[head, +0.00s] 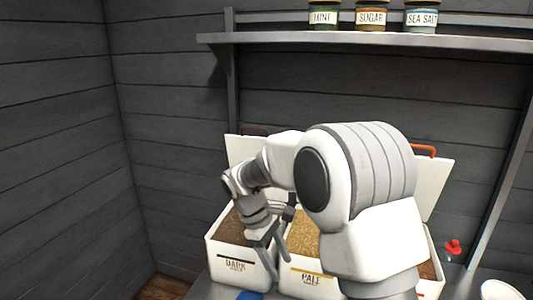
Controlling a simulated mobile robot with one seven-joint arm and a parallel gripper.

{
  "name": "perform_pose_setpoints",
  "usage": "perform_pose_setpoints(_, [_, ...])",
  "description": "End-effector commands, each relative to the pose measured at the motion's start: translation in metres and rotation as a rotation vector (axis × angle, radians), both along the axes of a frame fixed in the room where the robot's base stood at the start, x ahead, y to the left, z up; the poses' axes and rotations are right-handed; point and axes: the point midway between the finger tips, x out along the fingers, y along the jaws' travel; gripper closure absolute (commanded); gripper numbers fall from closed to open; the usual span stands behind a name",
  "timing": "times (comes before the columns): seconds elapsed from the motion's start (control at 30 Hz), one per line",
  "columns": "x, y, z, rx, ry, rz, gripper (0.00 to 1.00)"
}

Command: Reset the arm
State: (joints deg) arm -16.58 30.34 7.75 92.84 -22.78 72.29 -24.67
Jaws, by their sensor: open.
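My arm reaches in from the lower right of the head view and bends down to the left. My gripper (272,243) is open and points downward. In the picture it lies over the gap between the bin labelled "DARK" (238,272) and the bin labelled "PALE" (308,286). I see nothing between its fingers. How high it hangs above the bin rims, or whether it touches them, I cannot tell. My arm hides part of the bins and the panels behind them.
Jars labelled mint (324,17), sugar (371,17) and sea salt (420,18) stand on the shelf (290,37) above. A red-topped object (452,249) and a white round object (499,290) are at right. A blue item (248,295) lies in front. Plank walls close the left.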

Motion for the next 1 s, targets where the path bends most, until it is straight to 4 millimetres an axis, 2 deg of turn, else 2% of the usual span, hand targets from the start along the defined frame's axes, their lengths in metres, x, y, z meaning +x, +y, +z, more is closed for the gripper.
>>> perform_pose_setpoints(0.03, [-0.007,-0.008,0.017,0.019,-0.035,-0.036,0.39])
perform_pose_setpoints(0.2, [-0.034,-0.032,0.058,0.082,-0.139,-0.165,0.39])
perform_pose_setpoints(0.5, [-0.093,-0.069,0.111,0.204,-0.323,-0.398,0.39])
perform_pose_setpoints(0.7, [-0.137,-0.089,0.131,0.295,-0.444,-0.556,0.39])
perform_pose_setpoints(1.0, [-0.198,-0.106,0.138,0.443,-0.613,-0.78,0.39])
